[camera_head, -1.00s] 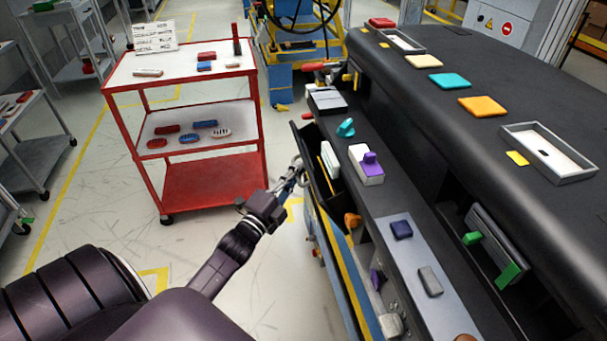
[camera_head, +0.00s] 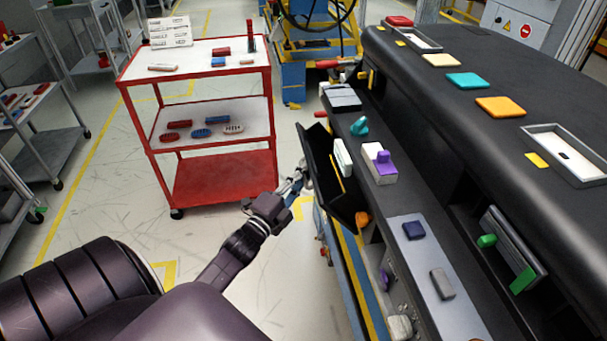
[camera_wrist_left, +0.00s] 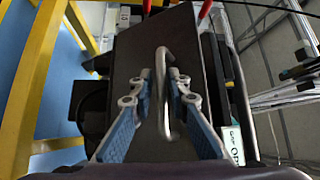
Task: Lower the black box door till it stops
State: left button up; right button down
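The black box door (camera_head: 326,172) hangs on the front side of the dashboard, tilted outward at the top and partly open. In the left wrist view its dark outer face (camera_wrist_left: 133,75) fills the middle, with a curved metal handle (camera_wrist_left: 163,85) on it. My left gripper (camera_head: 300,176) is at the door's outer side. In the wrist view its two fingers (camera_wrist_left: 163,92) close in on both sides of the handle, which stands between the fingertips. The exact contact is hard to see. My right gripper is not in view.
The dashboard (camera_head: 450,100) fills the right side, with coloured blocks on it. A white item (camera_head: 343,157) stands beside the door opening. A red cart (camera_head: 215,185) with small parts stands to the left.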

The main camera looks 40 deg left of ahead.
pick_arm(q)
jog(key=shift+s, duration=0.15)
jog(key=s+d+f, duration=0.1)
jog(key=s, duration=1)
jog(key=shift+s+f, duration=0.15)
jog(key=shift+s, duration=0.15)
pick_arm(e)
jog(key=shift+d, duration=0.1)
